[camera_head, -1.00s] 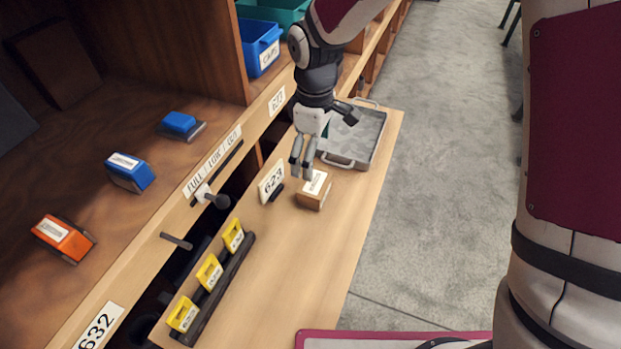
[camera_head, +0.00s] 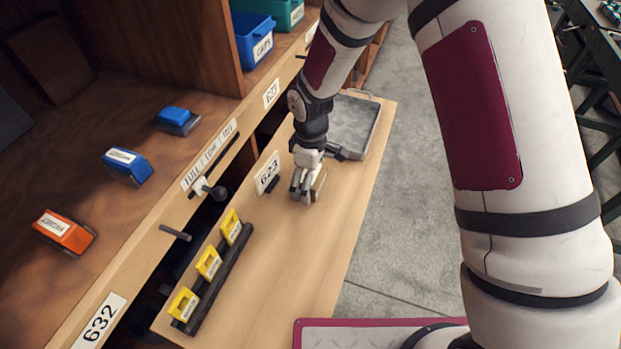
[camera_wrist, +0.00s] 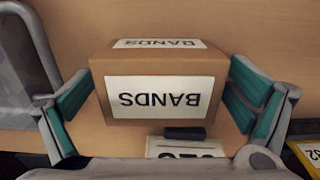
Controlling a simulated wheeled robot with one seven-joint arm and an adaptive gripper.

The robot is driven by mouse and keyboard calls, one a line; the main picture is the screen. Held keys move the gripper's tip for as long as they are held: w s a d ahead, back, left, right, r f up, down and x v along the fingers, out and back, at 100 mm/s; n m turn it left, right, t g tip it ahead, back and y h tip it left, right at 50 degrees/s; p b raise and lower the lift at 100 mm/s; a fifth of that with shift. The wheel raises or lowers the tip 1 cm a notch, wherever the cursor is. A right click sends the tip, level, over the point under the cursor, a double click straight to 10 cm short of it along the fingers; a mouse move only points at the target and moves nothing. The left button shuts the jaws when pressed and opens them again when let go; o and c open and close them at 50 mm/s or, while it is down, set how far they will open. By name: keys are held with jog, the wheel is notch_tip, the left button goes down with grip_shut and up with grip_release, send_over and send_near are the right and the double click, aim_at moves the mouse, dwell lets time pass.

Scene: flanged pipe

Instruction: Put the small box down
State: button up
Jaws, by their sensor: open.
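The small box (camera_wrist: 160,62) is brown cardboard with white labels reading BANDS. It sits on the wooden bench top (camera_head: 285,262), in front of the 623 plate. In the head view my gripper (camera_head: 307,195) is right over the box and hides most of it; a brown side of it (camera_head: 319,187) shows beside the fingers. In the wrist view my gripper (camera_wrist: 160,110) is open, with one teal-padded finger on each side of the box. A gap shows at the left pad; at the right, the pad looks very close, and I cannot tell whether it touches.
A grey metal tray (camera_head: 374,128) stands on the bench behind the gripper. Yellow tags (camera_head: 208,263) stand in a dark rack at the near left. The 623 plate (camera_head: 267,172) is close to the gripper's left. A lever (camera_head: 216,192) sticks out from the shelf edge.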

jog(key=shift+c, duration=0.5)
jog(key=c, duration=1.5)
jog(key=shift+c, duration=0.2)
